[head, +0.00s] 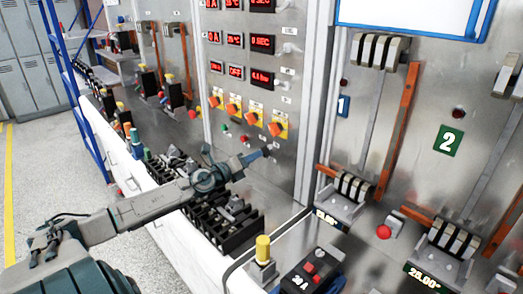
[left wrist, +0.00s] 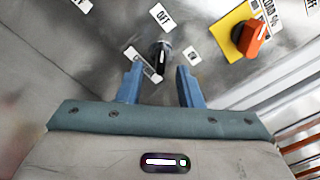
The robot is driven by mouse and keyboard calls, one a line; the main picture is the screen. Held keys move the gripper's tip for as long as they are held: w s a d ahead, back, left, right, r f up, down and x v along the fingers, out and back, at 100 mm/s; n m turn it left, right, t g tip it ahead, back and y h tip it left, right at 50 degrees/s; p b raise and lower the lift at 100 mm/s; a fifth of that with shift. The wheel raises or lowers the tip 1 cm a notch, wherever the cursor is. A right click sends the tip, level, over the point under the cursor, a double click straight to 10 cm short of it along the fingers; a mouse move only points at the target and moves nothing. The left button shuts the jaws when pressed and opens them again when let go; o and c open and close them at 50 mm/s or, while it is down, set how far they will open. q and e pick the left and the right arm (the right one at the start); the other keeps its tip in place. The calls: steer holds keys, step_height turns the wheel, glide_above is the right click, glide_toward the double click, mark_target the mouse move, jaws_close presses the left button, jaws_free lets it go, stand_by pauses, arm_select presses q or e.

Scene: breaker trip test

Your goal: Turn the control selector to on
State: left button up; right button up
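The control selector (left wrist: 160,57) is a small black knob on the grey metal panel in the left wrist view, with an OFF label above it and smaller labels beside it. My left gripper (left wrist: 158,82) is open, its two blue fingers reaching toward the panel with the knob in the gap between their tips. I cannot tell whether either finger touches the knob. In the head view my left gripper (head: 256,155) is at the panel's lower part, and the selector is largely hidden there. My right gripper is not in view.
Orange knobs on yellow plates (head: 278,129) sit just above my left gripper; one also shows in the left wrist view (left wrist: 250,38). Red displays (head: 262,42) are higher up. Black terminal blocks (head: 215,222) lie below my arm. Breaker levers (head: 350,190) stand to the right.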

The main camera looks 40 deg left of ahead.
mark_target(265, 152)
arm_select(q)
steer(key=w+p, duration=0.3)
steer(key=w, duration=0.1)
steer(key=shift+w+d+f, duration=0.1)
steer(key=shift+d, duration=0.2)
steer(key=shift+c, duration=0.4)
jaws_close()
